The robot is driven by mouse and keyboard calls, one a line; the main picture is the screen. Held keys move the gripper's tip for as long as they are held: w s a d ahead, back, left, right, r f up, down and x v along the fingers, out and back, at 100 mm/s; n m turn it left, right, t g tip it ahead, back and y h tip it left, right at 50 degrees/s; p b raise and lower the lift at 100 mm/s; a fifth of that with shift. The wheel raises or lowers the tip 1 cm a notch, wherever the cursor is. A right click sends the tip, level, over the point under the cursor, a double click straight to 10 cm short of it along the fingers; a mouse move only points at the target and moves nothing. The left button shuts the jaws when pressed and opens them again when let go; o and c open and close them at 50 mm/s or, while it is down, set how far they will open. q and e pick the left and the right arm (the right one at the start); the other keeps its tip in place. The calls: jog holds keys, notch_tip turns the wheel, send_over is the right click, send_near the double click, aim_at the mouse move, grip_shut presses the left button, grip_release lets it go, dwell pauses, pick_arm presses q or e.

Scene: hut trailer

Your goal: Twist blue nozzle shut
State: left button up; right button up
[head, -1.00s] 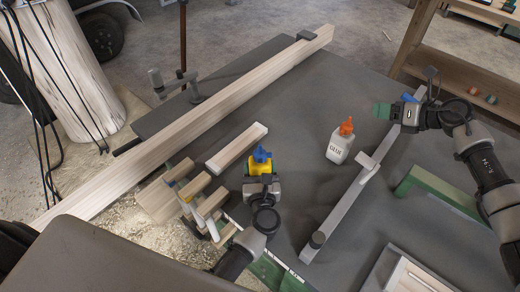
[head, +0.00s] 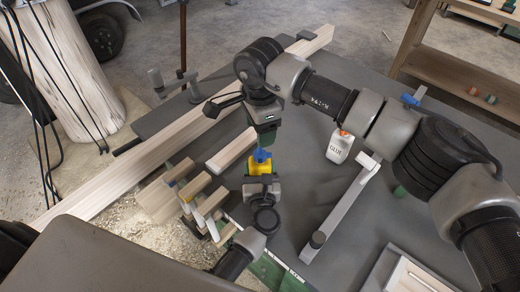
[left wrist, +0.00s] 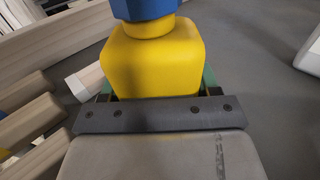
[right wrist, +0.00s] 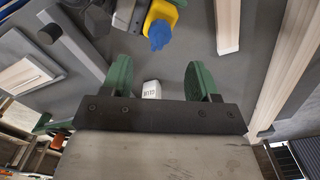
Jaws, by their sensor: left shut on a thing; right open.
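The yellow glue bottle (head: 260,168) stands at the middle of the grey table, with the blue nozzle (head: 261,155) on top. The bottle fills the upper middle of the left wrist view (left wrist: 152,62), its nozzle (left wrist: 143,8) cut off by the top edge. My left gripper (head: 261,180) is shut on the bottle's body from the near side. My right gripper (head: 265,138) is open and points down just above and beyond the nozzle. In the right wrist view the green fingers (right wrist: 160,80) are apart with nothing between them, and the nozzle (right wrist: 159,34) lies beyond the fingertips.
A white glue bottle with an orange cap (head: 339,148) stands right of the yellow one, partly beneath my right arm. A long wooden beam (head: 150,150) runs along the left side. Mallets or wood-handled tools (head: 195,187) lie left of the bottle. A grey clamp bar (head: 340,210) lies to the right.

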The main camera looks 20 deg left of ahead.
aim_at(260, 153)
notch_tip(260, 153, down, 8)
jog(key=shift+f, duration=0.15)
dwell(0.3)
jog(key=c, duration=0.9)
